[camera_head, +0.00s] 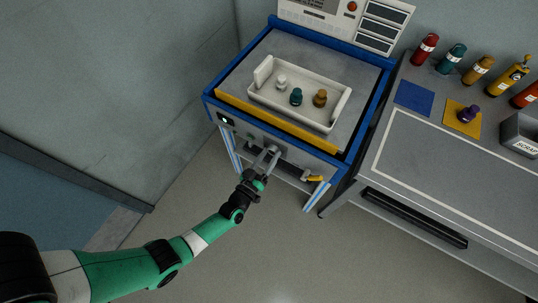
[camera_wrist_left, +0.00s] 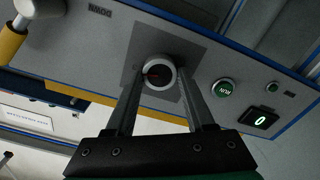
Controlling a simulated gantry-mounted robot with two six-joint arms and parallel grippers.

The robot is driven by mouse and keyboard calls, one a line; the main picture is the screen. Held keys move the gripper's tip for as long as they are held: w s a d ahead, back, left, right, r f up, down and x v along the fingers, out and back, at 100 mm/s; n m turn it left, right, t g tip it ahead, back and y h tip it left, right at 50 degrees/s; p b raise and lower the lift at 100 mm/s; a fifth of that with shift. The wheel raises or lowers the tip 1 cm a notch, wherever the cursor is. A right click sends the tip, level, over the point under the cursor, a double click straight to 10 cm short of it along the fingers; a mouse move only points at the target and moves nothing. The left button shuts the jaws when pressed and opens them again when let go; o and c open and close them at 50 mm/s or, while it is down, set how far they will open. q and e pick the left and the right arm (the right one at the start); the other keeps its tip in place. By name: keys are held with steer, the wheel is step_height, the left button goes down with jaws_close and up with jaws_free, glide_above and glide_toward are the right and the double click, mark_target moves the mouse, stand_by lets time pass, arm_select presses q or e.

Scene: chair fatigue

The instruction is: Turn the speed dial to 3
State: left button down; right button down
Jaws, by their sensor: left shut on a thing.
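The speed dial (camera_wrist_left: 159,73) is a round knob with a pale rim, a dark face and a small red mark, set on a grey plate in the machine's front panel. My left gripper (camera_wrist_left: 160,82) has a finger on each side of the dial and is shut on it. In the head view my left gripper (camera_head: 268,156) reaches the front panel from below, and its fingers partly hide the dial. The numbers around the dial cannot be read. My right gripper is in neither view.
A green RUN button (camera_wrist_left: 223,88) and a small display (camera_wrist_left: 260,119) reading 0 sit beside the dial. A yellow handle (camera_head: 315,178) juts from the front at right. A white tray (camera_head: 262,98) with several small pieces lies on top. A bench (camera_head: 450,165) stands at right.

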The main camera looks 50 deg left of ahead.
arm_select(q)
steer(key=shift+c, duration=1.3)
jaws_free()
steer(key=shift+s+d+r+p, duration=0.1)
steer(key=shift+s+d+p, duration=0.15)
steer(key=shift+s, duration=0.25)
steer(key=p+v, duration=0.3)
steer(key=v, duration=0.7)
steer(key=shift+s, duration=0.25)
